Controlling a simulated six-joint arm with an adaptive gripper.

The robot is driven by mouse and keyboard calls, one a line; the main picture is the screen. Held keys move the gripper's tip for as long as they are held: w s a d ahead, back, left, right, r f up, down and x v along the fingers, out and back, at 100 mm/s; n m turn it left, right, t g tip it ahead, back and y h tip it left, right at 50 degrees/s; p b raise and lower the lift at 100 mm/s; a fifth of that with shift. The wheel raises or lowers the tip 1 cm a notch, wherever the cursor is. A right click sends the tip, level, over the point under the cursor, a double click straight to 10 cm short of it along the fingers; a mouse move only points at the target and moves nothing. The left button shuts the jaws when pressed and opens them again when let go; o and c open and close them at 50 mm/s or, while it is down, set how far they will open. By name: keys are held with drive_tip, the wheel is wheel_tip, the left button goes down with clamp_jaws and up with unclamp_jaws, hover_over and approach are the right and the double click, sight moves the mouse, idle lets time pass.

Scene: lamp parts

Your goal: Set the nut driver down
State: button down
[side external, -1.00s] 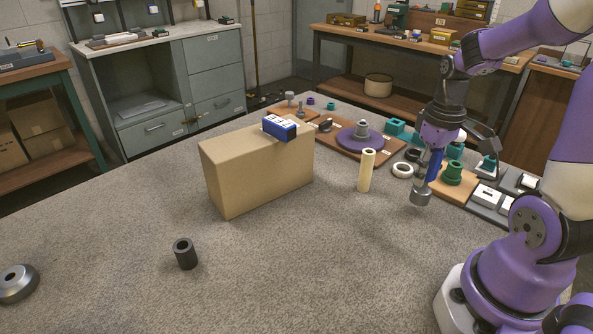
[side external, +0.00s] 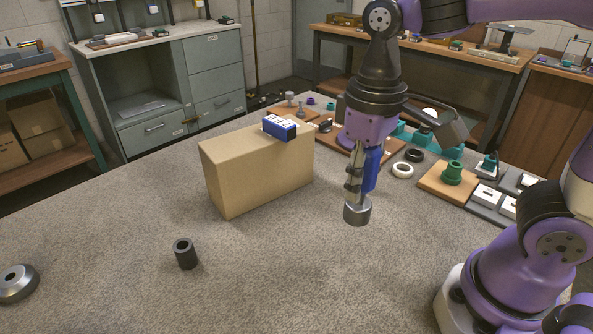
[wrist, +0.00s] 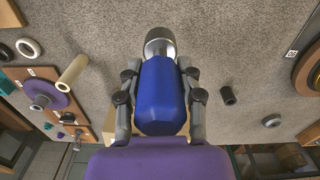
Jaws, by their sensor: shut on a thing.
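The nut driver has a blue handle (wrist: 160,98) and a grey metal socket end (side external: 357,212). My gripper (side external: 362,175) is shut on the blue handle, and the socket points down, held above the grey table. In the wrist view the two fingers (wrist: 158,90) press on both sides of the handle, and the metal end (wrist: 160,44) sticks out beyond them.
A tan box (side external: 258,172) with a small blue box (side external: 281,127) on top stands left of my gripper. A dark hollow cylinder (side external: 185,254) and a grey ring-shaped part (side external: 15,284) lie further left. A cream tube (wrist: 71,72) stands nearby. The front middle of the table is clear.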

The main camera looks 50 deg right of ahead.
drive_tip(key=s+a+n, duration=0.3)
drive_tip(key=s+a, duration=0.1)
drive_tip(key=a, duration=0.4)
drive_tip(key=s+a+n, duration=0.3)
drive_tip(key=s+a, duration=0.2)
drive_tip(key=a, duration=0.3)
drive_tip(key=shift+w+d+f, duration=0.75)
drive_tip(key=shift+w+f, duration=1)
drive_tip(key=shift+f, duration=0.05)
drive_tip(key=shift+w+d+f, duration=0.75)
drive_tip(key=shift+w+f, duration=1.05)
drive_tip(key=shift+f, duration=0.05)
drive_tip(key=shift+w+d+f, duration=0.75)
drive_tip(key=shift+w+f, duration=1)
drive_tip(key=shift+f, duration=0.05)
drive_tip(key=shift+f, duration=0.15)
drive_tip(key=shift+c, duration=2.4)
unclamp_jaws()
